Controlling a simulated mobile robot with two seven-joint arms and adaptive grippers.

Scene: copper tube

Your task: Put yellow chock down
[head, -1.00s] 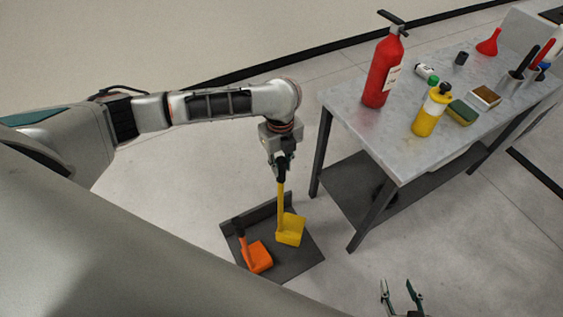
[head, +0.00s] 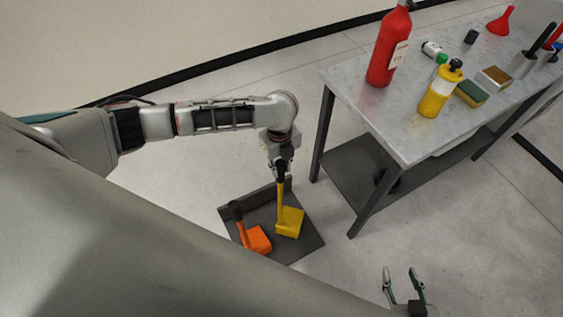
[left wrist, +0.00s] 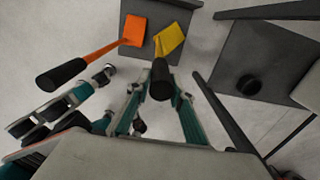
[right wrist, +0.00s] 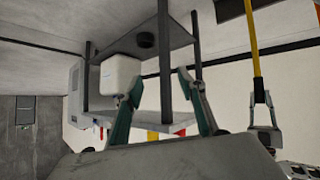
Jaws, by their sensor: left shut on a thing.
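The yellow chock (head: 289,222) has an upright yellow handle with a black grip at its top. My left gripper (head: 281,168) is shut on that black grip from above. In the left wrist view the grip (left wrist: 161,80) is between the fingers and the yellow block (left wrist: 170,40) is beyond it. The block is over the dark tray (head: 305,245), beside the orange chock (head: 257,239); I cannot tell whether it touches the tray floor. My right gripper (head: 404,285) is open and empty over the floor at lower right. It also shows in the right wrist view (right wrist: 158,85).
A grey-topped table (head: 400,130) stands right of the tray, with a dark lower shelf (head: 360,165). On it are a red extinguisher (head: 388,50), a yellow bottle (head: 438,95), a sponge (head: 470,93) and a red funnel (head: 502,20). Floor between tray and right gripper is clear.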

